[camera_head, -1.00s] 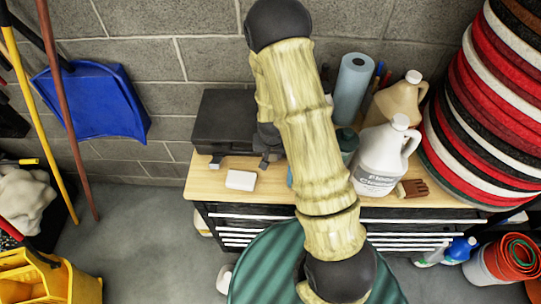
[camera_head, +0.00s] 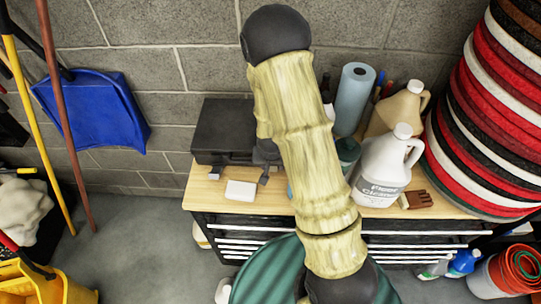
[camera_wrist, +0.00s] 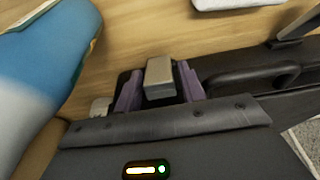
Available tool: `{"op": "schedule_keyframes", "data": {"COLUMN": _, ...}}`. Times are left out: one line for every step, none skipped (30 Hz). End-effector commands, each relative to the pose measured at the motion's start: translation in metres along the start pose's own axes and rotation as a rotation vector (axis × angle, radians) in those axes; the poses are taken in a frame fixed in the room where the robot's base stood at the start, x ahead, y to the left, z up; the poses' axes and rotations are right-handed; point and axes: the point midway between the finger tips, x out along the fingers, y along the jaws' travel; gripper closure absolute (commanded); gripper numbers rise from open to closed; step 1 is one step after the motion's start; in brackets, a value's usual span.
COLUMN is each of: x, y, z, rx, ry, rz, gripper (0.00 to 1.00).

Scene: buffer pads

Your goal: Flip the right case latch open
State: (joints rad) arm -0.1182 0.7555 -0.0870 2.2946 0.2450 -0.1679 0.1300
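A dark case (camera_head: 222,125) stands on the wooden bench top, partly hidden behind my arm in the head view. Its front with the carrying handle (camera_wrist: 245,82) shows in the wrist view. The right latch (camera_wrist: 160,78), a grey tab, sits between the two purple fingers of my gripper (camera_wrist: 160,88). A finger is on each side of it, with narrow gaps, so the gripper looks open around the latch. The left latch (camera_head: 214,172) sticks out at the case front and also shows in the wrist view (camera_wrist: 297,25). In the head view my arm mostly hides the gripper.
A white block (camera_head: 240,190) lies in front of the case. A blue and white bottle (camera_wrist: 45,65) stands close beside my gripper. White and tan jugs (camera_head: 385,165) and a blue paper roll (camera_head: 353,98) stand to the right.

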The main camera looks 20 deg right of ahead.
Motion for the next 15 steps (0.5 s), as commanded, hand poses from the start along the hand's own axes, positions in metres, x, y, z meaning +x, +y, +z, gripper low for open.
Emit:
{"op": "schedule_keyframes", "data": {"x": -0.003, "y": 0.000, "z": -0.001, "rx": 0.000, "ry": 0.002, "rz": 0.000, "gripper": 0.60}}
{"op": "schedule_keyframes", "data": {"x": -0.005, "y": 0.000, "z": -0.001, "rx": 0.000, "ry": 0.003, "rz": -0.001, "gripper": 0.60}}
{"op": "schedule_keyframes", "data": {"x": -0.009, "y": 0.000, "z": -0.001, "rx": 0.000, "ry": 0.002, "rz": -0.001, "gripper": 0.60}}
{"op": "schedule_keyframes", "data": {"x": -0.011, "y": 0.000, "z": -0.001, "rx": -0.001, "ry": 0.002, "rz": -0.001, "gripper": 0.60}}
{"op": "schedule_keyframes", "data": {"x": -0.015, "y": 0.000, "z": -0.001, "rx": -0.001, "ry": 0.003, "rz": -0.001, "gripper": 0.60}}
{"op": "schedule_keyframes", "data": {"x": -0.019, "y": 0.000, "z": -0.001, "rx": 0.000, "ry": 0.003, "rz": -0.001, "gripper": 0.60}}
{"op": "schedule_keyframes", "data": {"x": -0.023, "y": 0.000, "z": -0.001, "rx": 0.000, "ry": 0.003, "rz": -0.001, "gripper": 0.60}}
{"op": "schedule_keyframes", "data": {"x": -0.027, "y": 0.000, "z": -0.001, "rx": 0.001, "ry": 0.004, "rz": -0.002, "gripper": 0.60}}
{"op": "schedule_keyframes", "data": {"x": -0.033, "y": -0.001, "z": -0.001, "rx": -0.001, "ry": 0.005, "rz": -0.002, "gripper": 0.60}}
{"op": "schedule_keyframes", "data": {"x": -0.037, "y": -0.001, "z": -0.001, "rx": -0.002, "ry": 0.004, "rz": -0.002, "gripper": 0.60}}
{"op": "schedule_keyframes", "data": {"x": -0.041, "y": -0.001, "z": -0.001, "rx": -0.002, "ry": 0.004, "rz": -0.001, "gripper": 0.60}}
{"op": "schedule_keyframes", "data": {"x": -0.046, "y": -0.001, "z": -0.001, "rx": -0.001, "ry": 0.004, "rz": -0.001, "gripper": 0.60}}
{"op": "schedule_keyframes", "data": {"x": -0.050, "y": -0.001, "z": -0.001, "rx": -0.001, "ry": 0.003, "rz": -0.001, "gripper": 0.60}}
{"op": "schedule_keyframes", "data": {"x": -0.054, "y": -0.001, "z": -0.001, "rx": 0.000, "ry": 0.004, "rz": -0.002, "gripper": 0.60}}
{"op": "schedule_keyframes", "data": {"x": -0.060, "y": 0.000, "z": -0.001, "rx": 0.001, "ry": 0.004, "rz": -0.002, "gripper": 0.60}}
